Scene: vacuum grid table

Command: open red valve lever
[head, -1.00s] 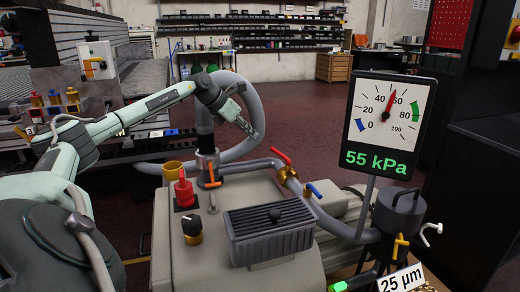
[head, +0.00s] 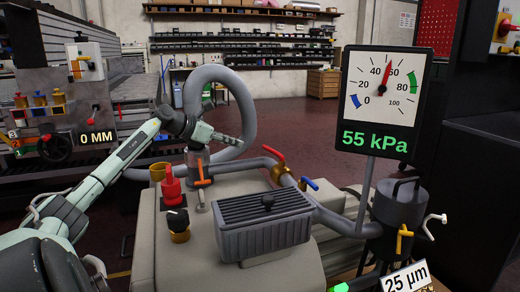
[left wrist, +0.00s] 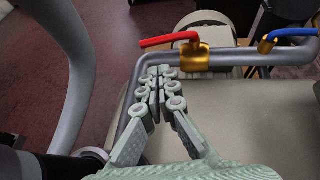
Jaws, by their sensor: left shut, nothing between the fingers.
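The red valve lever (head: 273,155) sits on a brass valve body (head: 281,174) on the grey pipe behind the pump's finned box. In the left wrist view the red lever (left wrist: 170,40) points left from its brass body (left wrist: 195,57), roughly along the pipe. My left gripper (head: 240,142) is shut and empty, left of the lever and a little above the pipe in the head view. In the left wrist view its closed fingertips (left wrist: 158,70) are just below the lever, apparently apart from it. My right gripper is not in view.
A blue lever (head: 309,183) is right of the red one. A large grey hose (head: 243,98) loops behind my left gripper. An orange lever (head: 204,182), a red knob (head: 172,190) and a finned box (head: 264,222) are on the pump. A gauge (head: 383,100) reads 55 kPa.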

